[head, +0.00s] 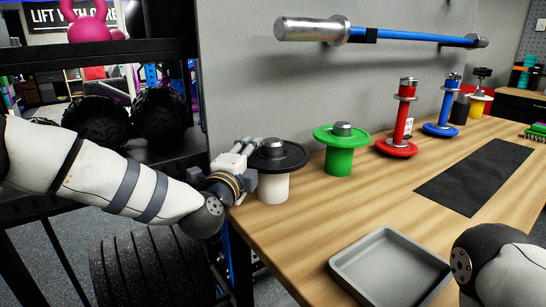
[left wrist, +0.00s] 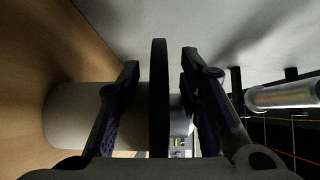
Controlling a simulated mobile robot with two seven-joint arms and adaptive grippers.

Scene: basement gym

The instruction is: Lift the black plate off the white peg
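The black plate (head: 292,159) lies flat on the white peg (head: 271,189) at the table's left end, with a metal cap on top. My left gripper (head: 250,152) is at the plate's left edge. In the left wrist view, the black plate (left wrist: 158,100) shows edge-on between the two fingers of my left gripper (left wrist: 159,62). The fingers are open, with a gap on each side of the plate. The white peg (left wrist: 72,115) shows behind the left finger. My right gripper is out of view; only part of my right arm shows at the lower right.
A green plate (head: 334,137) on a green peg stands to the right, then red (head: 404,122) and blue (head: 446,106) posts. A grey tray (head: 345,271) sits at the front and a black mat (head: 478,177) at the right. A wall-mounted blue bar (head: 410,38) hangs above.

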